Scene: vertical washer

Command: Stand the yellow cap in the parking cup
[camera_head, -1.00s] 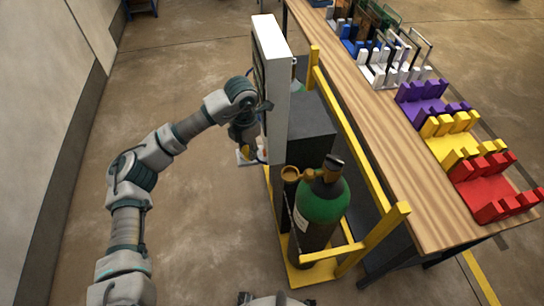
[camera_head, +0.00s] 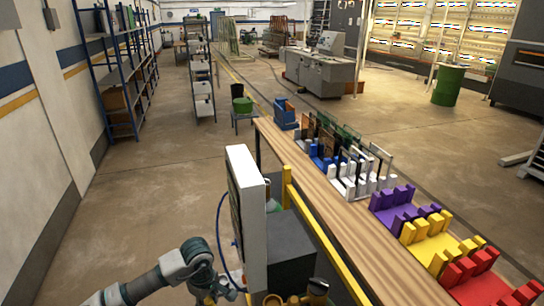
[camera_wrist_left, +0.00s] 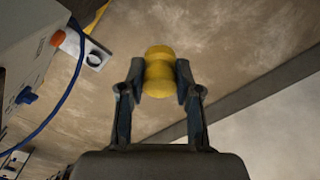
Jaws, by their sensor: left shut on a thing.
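My left gripper (camera_wrist_left: 160,80) is shut on the yellow cap (camera_wrist_left: 158,72), which sits between its two fingers, clear of other surfaces in the left wrist view. In the head view my left gripper (camera_head: 208,298) is at the bottom edge, left of the white panel, and mostly cut off. A pale bracket with a dark round opening (camera_wrist_left: 96,56) shows left of the cap in the wrist view, apart from it. It may be the parking cup; I cannot tell for sure. My right gripper is not in view.
A white upright panel (camera_head: 245,205) with a blue hose (camera_head: 220,235) stands right of my left arm. An orange knob (camera_wrist_left: 58,38) and blue fitting (camera_wrist_left: 26,96) stick out from the panel. A wooden bench (camera_head: 330,215) with coloured racks is further right. Floor at left is clear.

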